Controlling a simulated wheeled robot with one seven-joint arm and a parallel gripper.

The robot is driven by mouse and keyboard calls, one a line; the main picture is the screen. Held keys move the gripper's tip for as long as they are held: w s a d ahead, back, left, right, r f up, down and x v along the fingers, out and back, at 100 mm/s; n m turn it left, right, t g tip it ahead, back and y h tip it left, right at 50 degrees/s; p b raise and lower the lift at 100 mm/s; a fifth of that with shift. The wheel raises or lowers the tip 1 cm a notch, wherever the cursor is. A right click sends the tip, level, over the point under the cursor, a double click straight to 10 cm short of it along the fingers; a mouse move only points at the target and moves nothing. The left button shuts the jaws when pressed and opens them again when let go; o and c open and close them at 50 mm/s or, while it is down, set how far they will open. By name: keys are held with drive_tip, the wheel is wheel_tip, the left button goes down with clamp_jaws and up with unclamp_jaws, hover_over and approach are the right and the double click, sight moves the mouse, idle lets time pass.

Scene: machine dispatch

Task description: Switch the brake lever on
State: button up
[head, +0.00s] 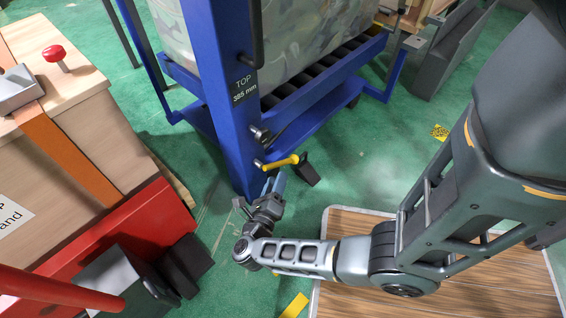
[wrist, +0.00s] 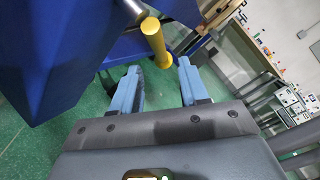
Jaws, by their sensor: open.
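The brake lever (head: 281,162) is a short yellow bar on the lower part of the blue post (head: 232,110) in the head view. My gripper (head: 273,184) is just below the lever, near the post's foot. In the wrist view the yellow lever (wrist: 153,36) shows with its rounded end above and between my two blue fingertips. My gripper (wrist: 158,72) is open there, with nothing between the fingers. The lever appears apart from both fingers. I cannot tell from these frames how far the lever is turned.
A wooden crate with a red base (head: 111,222) stands at the left. A blue roller frame (head: 330,96) holds a large clear bin (head: 300,35). A wood-topped platform (head: 340,232) lies under my arm. Green floor (head: 375,150) is free right of the post.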

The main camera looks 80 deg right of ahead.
sight(283, 163)
drive_tip(key=d, duration=0.2)
drive_tip(key=d+b, duration=0.1)
drive_tip(key=d, duration=0.4)
drive_tip(key=shift+s+d, duration=0.2)
drive_tip(key=shift+s, duration=0.15)
clamp_jaws()
idle(0.3)
